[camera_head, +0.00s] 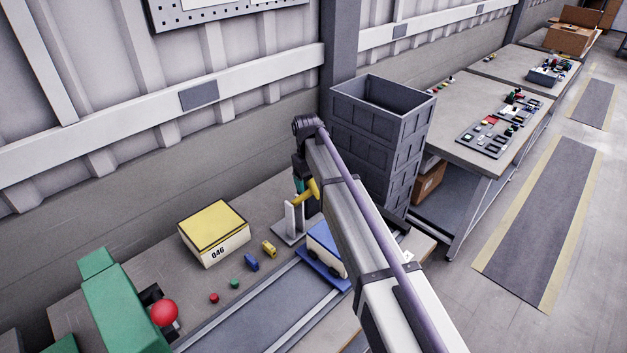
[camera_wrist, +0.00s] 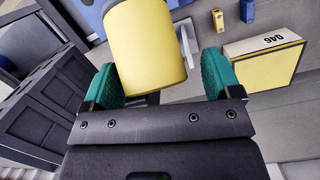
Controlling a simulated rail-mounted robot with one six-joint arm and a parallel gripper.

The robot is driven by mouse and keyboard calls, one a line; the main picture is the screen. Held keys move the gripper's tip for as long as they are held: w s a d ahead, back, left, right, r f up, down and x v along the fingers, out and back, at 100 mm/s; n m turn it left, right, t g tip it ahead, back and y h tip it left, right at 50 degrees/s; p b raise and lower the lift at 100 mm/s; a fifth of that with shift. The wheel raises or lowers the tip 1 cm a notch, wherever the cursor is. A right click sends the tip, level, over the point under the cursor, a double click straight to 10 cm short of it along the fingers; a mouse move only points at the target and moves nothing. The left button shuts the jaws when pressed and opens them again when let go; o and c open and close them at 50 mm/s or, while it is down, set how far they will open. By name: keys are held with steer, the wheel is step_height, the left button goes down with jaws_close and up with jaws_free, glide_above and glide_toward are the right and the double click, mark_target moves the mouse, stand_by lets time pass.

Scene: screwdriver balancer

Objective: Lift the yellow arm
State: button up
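The yellow arm (camera_head: 307,191) juts from a light grey stand (camera_head: 290,222) beside the conveyor in the head view. In the wrist view, the yellow arm (camera_wrist: 148,45) is a thick cylinder between the two teal fingers of my gripper (camera_wrist: 160,76). The fingers are spread apart. A clear gap shows between the cylinder and the right finger. The left finger is close to the cylinder; I cannot tell whether it touches. In the head view my gripper (camera_head: 300,180) is at the yellow arm, partly hidden by my own arm.
A yellow-topped box (camera_head: 214,232) marked 046 stands left of the stand. Small coloured pieces (camera_head: 251,263) lie near it. A blue and white block (camera_head: 325,250) sits on the conveyor. A red button (camera_head: 164,313) is at lower left. Tall dark crates (camera_head: 378,140) stand behind my arm.

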steer(key=shift+d+r, duration=0.1)
steer(key=shift+d, duration=0.05)
step_height(320, 180, up, 11)
steer(key=a+p, duration=0.1)
steer(key=p, duration=0.9)
steer(key=shift+w+f+p, duration=0.2)
steer(key=shift+w+p, duration=0.15)
steer(key=shift+w, duration=0.1)
steer(key=shift+a, duration=0.1)
steer(key=s, duration=0.2)
steer(key=s+d+m, duration=0.1)
steer(key=shift+s+d+f, duration=0.1)
steer(key=shift+s+f, duration=0.15)
steer(key=shift+f, duration=0.05)
steer(key=s+d+f+m+b, duration=0.3)
steer(key=s+d+f+b, duration=0.6)
steer(key=s, duration=0.4)
steer(key=s+d+f+m+t+y+b, duration=0.1)
steer(key=s+d+f+m+b, duration=0.2)
steer(key=s+d+f+b, duration=0.7)
steer(key=s+d+b, duration=0.1)
steer(key=s+d, duration=0.1)
steer(key=s, duration=0.1)
steer(key=shift+f, duration=0.25)
